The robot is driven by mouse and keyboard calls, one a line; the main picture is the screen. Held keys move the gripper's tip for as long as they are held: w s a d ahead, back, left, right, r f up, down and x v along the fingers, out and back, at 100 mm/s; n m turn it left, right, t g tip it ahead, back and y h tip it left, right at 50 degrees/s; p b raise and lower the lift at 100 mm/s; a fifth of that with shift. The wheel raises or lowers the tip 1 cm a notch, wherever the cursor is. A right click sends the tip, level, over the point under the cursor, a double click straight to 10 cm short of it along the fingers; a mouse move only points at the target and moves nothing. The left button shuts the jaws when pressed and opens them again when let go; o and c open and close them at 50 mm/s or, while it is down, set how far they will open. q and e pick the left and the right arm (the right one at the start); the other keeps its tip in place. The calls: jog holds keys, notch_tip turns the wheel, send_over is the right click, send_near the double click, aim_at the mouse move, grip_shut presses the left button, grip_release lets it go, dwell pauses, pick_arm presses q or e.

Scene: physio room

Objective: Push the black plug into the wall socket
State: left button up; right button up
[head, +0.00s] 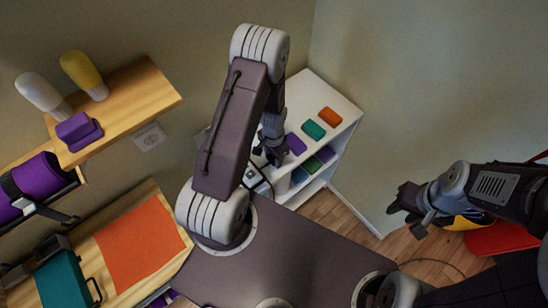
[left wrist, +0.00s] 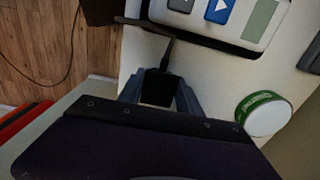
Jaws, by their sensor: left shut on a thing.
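The wall socket (head: 149,137) is a pale plate on the wall at the left of the head view, beside the upper wooden shelf. My left gripper (head: 268,152) is over the white shelf unit, well to the right of the socket. In the left wrist view my left gripper (left wrist: 160,92) is shut on the black plug (left wrist: 158,88), with its dark cable running up from it. The plug is hard to make out in the head view. My right gripper (head: 408,208) hangs at the right, away from the socket; its finger gap is unclear.
The white shelf unit (head: 345,108) carries coloured blocks. A white device with a blue button (left wrist: 222,10) and a green-and-white round tub (left wrist: 262,113) are near the plug. The wooden shelf (head: 150,90) with bottles (head: 84,72) and a purple block (head: 78,130) juts out near the socket.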

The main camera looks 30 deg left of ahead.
pick_arm(q)
jog(key=r, duration=0.2)
jog(key=d+r+b, duration=0.1)
jog(key=r, duration=0.1)
jog(key=shift+r, duration=0.25)
jog(key=s+d+r+b, duration=0.1)
jog(key=d+r, duration=0.5)
jog(key=d, duration=0.4)
jog(key=shift+s+d+r, duration=0.25)
jog(key=shift+s+d, duration=0.05)
jog(key=shift+a, duration=0.1)
